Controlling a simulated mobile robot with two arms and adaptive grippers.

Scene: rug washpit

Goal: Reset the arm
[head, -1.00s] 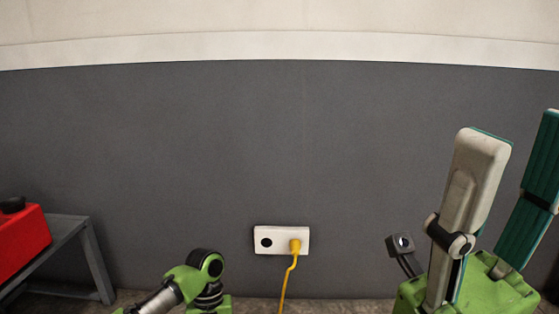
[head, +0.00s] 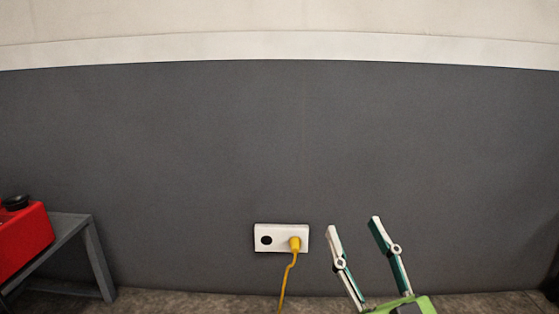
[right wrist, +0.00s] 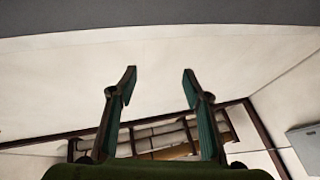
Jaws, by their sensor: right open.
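My right gripper (head: 352,225) is at the lower right of the head view, in front of the dark grey wall. Its two fingers point up, stand well apart and hold nothing. My left gripper is not in the head view.
A white wall socket (head: 265,239) holds a yellow plug (head: 295,244) with a cord running down, left of my right gripper. A red container (head: 25,240) stands on a grey metal stand (head: 92,250) at the left. The wall between is bare.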

